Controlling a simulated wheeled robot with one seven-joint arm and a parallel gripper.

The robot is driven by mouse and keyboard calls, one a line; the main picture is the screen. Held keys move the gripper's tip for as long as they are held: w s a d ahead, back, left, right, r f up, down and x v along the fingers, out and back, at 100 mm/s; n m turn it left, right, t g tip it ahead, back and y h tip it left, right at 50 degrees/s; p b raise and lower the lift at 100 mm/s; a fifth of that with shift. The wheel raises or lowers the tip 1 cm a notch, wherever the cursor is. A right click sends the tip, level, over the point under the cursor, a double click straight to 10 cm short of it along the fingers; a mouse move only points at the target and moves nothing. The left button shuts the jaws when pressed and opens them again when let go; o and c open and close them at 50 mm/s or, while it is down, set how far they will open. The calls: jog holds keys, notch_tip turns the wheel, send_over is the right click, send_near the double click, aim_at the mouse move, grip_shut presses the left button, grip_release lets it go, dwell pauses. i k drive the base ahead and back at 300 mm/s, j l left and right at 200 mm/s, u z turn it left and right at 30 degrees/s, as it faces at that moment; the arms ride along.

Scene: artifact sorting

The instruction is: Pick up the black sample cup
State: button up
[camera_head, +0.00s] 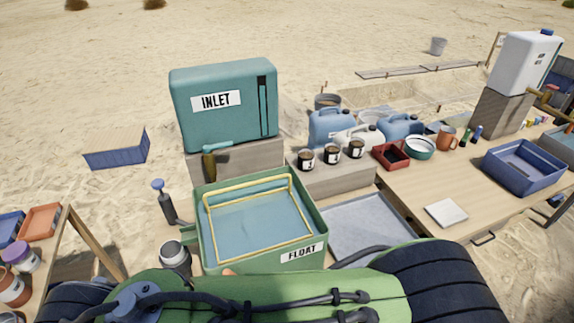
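Three small dark cups with pale labels stand in a row on a grey block (335,178) right of centre: a left one (306,160), a middle one (331,154) and a right one (356,149). All look upright. They are too small for me to tell which is the black sample cup. My gripper does not show in this view.
A green FLOAT tub (262,262) with a yellow frame stands in front. Left of the cups is the teal INLET tank (223,105); behind them are blue jugs (332,128). A red tray (391,155) and green bowl (420,147) stand to their right.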

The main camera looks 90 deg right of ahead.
aim_at(306, 160)
jog(key=j+z, duration=0.1)
jog(key=z, duration=0.4)
jog(key=j+z, duration=0.1)
jog(key=z, duration=0.4)
jog(key=j+z, duration=0.1)
jog(key=z, duration=0.4)
jog(key=j+z, duration=0.1)
jog(key=z, duration=0.4)
jog(key=k+z, duration=0.1)
jog(key=z, duration=0.85)
jog(key=k+z, duration=0.15)
jog(key=z, duration=0.35)
